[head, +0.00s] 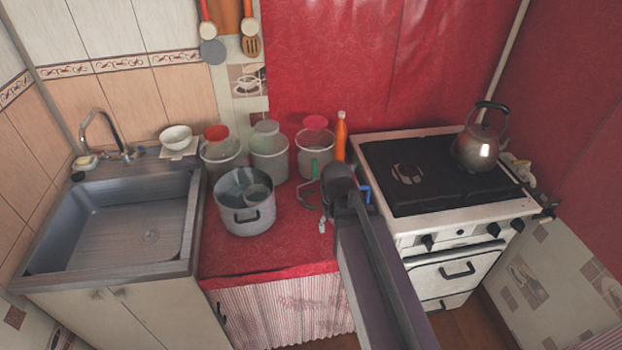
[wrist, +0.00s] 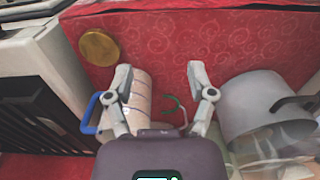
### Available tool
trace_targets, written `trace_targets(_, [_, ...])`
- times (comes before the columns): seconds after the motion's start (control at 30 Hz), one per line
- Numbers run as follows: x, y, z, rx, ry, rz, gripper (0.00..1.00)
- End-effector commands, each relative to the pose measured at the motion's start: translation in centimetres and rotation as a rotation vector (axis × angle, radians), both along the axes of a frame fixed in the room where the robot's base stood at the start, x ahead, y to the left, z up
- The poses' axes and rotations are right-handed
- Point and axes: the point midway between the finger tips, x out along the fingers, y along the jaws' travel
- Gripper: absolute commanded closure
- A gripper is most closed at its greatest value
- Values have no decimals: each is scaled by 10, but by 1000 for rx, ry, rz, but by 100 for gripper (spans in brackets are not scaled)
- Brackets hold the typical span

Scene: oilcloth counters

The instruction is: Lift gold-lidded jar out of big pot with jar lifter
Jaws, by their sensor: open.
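The big pot (head: 240,218) is grey metal and stands on the red counter, left of my arm. A pale rounded thing (head: 259,191) shows inside it; I cannot tell its lid colour. The pot also shows at the right of the wrist view (wrist: 255,95). A green curved tool, perhaps the jar lifter (head: 308,190), is beside my gripper; part of it shows between the fingers in the wrist view (wrist: 183,114). My gripper (wrist: 159,72) is open, above the counter, with nothing seen held. A gold disc (wrist: 99,46) sits on the cloth near the stove.
A pale striped mug (wrist: 141,93) with a blue handle (wrist: 92,112) is close under one finger. Several lidded containers (head: 268,160) and an orange bottle (head: 341,138) stand behind. The sink (head: 60,262) is left; the stove (head: 420,212) with a kettle (head: 480,145) is right.

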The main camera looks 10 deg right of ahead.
Motion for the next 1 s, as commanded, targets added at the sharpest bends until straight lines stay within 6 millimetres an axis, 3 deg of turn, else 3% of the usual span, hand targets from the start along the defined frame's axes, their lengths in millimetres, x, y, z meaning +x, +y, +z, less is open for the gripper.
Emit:
trace_targets(0.6, [217,2,114,1,0,49,29])
trace_targets(0.8, [259,2,133,1,0,63,29])
trace_targets(1.0, [271,2,137,1,0,68,29])
